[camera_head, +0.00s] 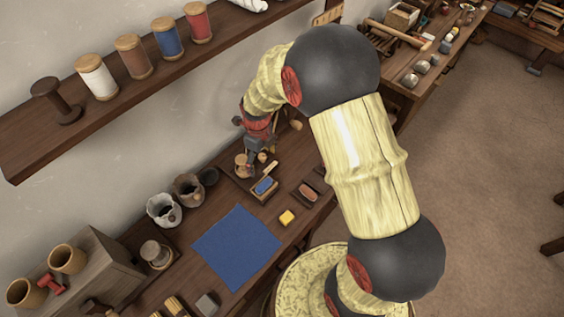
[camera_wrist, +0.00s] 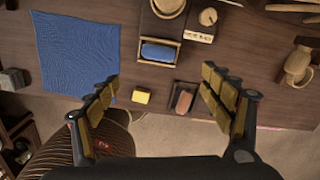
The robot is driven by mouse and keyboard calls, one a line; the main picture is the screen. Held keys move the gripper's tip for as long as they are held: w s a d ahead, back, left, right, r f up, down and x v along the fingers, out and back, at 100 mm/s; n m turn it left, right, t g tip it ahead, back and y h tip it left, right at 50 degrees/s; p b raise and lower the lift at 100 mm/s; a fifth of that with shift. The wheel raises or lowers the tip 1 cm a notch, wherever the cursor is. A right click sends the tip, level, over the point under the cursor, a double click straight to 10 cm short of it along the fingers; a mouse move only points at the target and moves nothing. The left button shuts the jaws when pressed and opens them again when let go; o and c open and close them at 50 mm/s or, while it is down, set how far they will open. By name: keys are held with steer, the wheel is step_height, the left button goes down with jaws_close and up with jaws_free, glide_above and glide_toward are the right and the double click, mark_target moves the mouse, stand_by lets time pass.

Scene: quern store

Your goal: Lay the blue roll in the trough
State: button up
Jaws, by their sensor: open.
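A small rounded blue roll (camera_wrist: 158,53) lies inside a small wooden trough (camera_wrist: 157,64). In the head view the blue roll (camera_head: 264,185) and the trough (camera_head: 266,198) are on the bench below my gripper. My gripper (camera_head: 256,158) is above the bench, its tips partly hard to make out. In the wrist view my gripper (camera_wrist: 160,88) is open with nothing between its fingers, and the roll shows just beyond the gap between the tips. The roll and fingers look apart.
A blue cloth (camera_head: 237,246), a yellow block (camera_head: 287,217) and a reddish piece in a dark tray (camera_head: 308,192) lie nearby. Pots (camera_head: 164,210) stand along the wall. A shelf (camera_head: 120,105) above holds several spools, one blue (camera_head: 167,38). Floor lies beyond the front edge.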

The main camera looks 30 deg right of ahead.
steer(key=s+r+n+t, duration=0.1)
steer(key=s+r+n, duration=0.3)
steer(key=r+n, duration=0.45)
steer(key=s+r+n+t, duration=0.2)
steer(key=s+r+n, duration=0.25)
steer(key=r, duration=0.75)
steer(key=s+r+n+t, duration=0.2)
steer(key=s+r+n, duration=0.8)
steer(key=s+n, duration=0.5)
steer(key=shift+n, duration=0.5)
